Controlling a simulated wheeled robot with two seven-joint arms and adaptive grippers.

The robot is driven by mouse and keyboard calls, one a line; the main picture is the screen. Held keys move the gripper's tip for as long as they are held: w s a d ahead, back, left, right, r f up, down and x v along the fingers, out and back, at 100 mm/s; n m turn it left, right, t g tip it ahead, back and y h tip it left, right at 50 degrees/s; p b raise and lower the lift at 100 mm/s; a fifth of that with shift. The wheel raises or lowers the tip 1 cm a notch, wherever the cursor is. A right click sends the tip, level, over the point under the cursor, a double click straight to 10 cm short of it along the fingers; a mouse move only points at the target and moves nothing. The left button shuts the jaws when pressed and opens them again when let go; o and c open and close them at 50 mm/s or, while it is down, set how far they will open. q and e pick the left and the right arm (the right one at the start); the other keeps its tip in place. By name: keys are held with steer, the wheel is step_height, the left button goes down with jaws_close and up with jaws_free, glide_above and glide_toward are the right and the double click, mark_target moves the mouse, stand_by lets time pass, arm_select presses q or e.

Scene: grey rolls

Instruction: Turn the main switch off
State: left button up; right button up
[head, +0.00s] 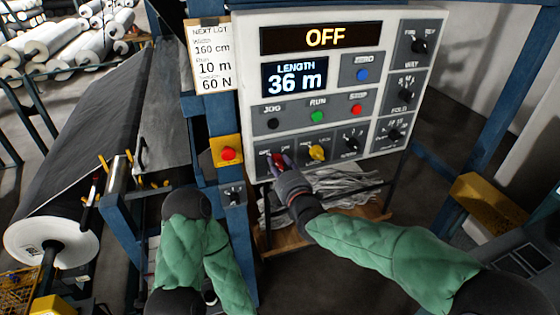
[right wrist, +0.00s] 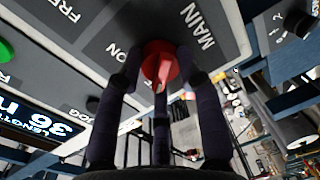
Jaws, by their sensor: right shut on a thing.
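The main switch is a red rotary knob (head: 277,159) at the lower left corner of the white control panel (head: 384,100). It also shows in the right wrist view as a red knob (right wrist: 158,60), beside the labels MAIN and ON. My right gripper (head: 281,167) is shut on this knob, with its dark fingers (right wrist: 160,85) around it. The fingers partly hide the knob, and I cannot tell its exact setting. The panel's top display (head: 325,38) reads OFF in yellow.
A yellow knob (head: 317,152) sits just right of the main switch. A red stop button on a yellow box (head: 227,154) is to the left. The length display (head: 295,76) reads 36 m. A grey fabric roll (head: 50,240) and a blue frame stand at left.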

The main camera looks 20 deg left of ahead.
steer(key=shift+n, duration=0.5)
steer(key=shift+p, duration=0.3)
steer(key=o, duration=1.1)
steer(key=shift+o, duration=0.2)
steer(key=shift+s, duration=0.1)
steer(key=f+v, duration=0.1)
steer(key=v, duration=1)
steer(key=shift+s+d+r, duration=0.2)
steer(key=shift+s+r, duration=0.2)
steer(key=shift+r, duration=0.05)
